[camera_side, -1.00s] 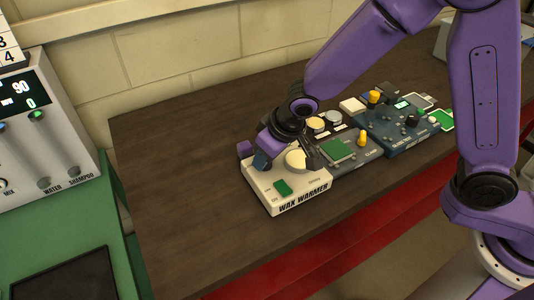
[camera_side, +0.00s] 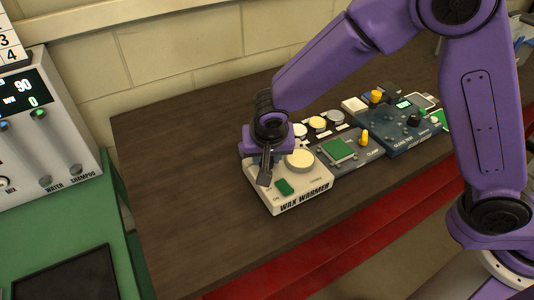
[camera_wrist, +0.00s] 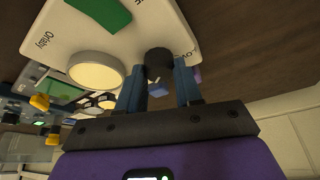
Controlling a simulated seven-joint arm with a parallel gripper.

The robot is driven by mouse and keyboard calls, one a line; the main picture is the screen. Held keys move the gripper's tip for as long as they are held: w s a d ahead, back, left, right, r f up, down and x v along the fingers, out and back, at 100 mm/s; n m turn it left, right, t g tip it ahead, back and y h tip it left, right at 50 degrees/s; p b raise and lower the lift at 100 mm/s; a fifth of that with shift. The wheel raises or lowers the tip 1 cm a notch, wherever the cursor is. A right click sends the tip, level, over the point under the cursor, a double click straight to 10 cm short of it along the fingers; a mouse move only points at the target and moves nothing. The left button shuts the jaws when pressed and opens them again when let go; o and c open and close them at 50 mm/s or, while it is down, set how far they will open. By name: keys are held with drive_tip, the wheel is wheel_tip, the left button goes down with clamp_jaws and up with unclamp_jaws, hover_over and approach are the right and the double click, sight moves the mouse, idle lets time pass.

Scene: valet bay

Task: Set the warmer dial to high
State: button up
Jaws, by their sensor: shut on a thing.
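The wax warmer (camera_side: 318,182) is a cream box on the near part of the bench, with a green switch (camera_side: 284,187) and a round cream disc (camera_side: 299,160) on top. Its dial (camera_wrist: 158,60) is a dark round knob near the corner, seen in the wrist view beside partly visible lettering that seems to read "Low". My gripper (camera_wrist: 159,75) has its two blue fingers on either side of the dial and is shut on it. In the side view my gripper (camera_side: 264,178) hides the dial, so its pointer setting cannot be read.
To the right stand a grey unit (camera_side: 352,156) with a green panel and yellow lever, then a dark blue unit (camera_side: 395,130) with knobs. Round tins (camera_side: 317,123) lie behind. The bench (camera_side: 185,165) left of the warmer is clear.

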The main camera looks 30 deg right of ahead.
drive_tip(key=shift+m, duration=0.5)
drive_tip(key=o, duration=1)
drive_tip(key=v, duration=1.1)
drive_tip(key=a+v, duration=0.1)
drive_tip(key=v, duration=0.5)
drive_tip(key=shift+w+r, duration=0.15)
drive_tip(key=shift+r, duration=0.05)
